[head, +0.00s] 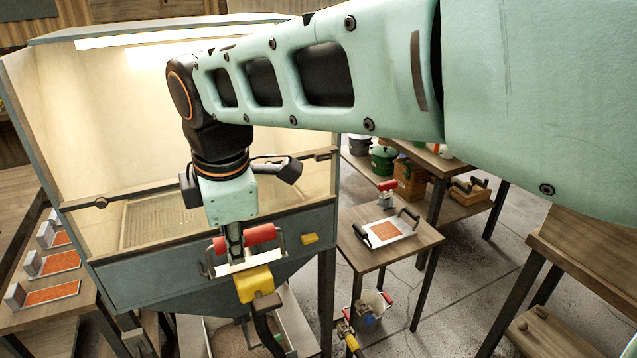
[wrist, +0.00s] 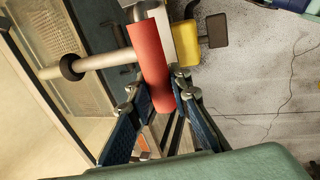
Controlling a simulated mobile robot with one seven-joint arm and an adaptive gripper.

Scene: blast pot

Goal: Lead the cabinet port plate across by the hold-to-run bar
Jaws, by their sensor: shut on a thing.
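My gripper (head: 236,244) points down at the front of the blast cabinet (head: 130,255). Its fingers are shut on the red bar (head: 261,234), which lies crosswise in a grey bracket on the cabinet front. In the wrist view the red bar (wrist: 151,62) passes between the two fingertips (wrist: 158,90). A pale plate (head: 236,267) shows just below the bar, partly hidden by the fingers; I cannot tell for sure that it is the port plate. A yellow block (head: 253,282) with a dark hose sits right below it.
A yellow tab (head: 310,238) sits on the cabinet front to the right. A small table (head: 425,242) with a handled tray (head: 389,230) stands further right, a bucket (head: 371,305) below it. Orange panels (head: 52,262) lie on the left bench.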

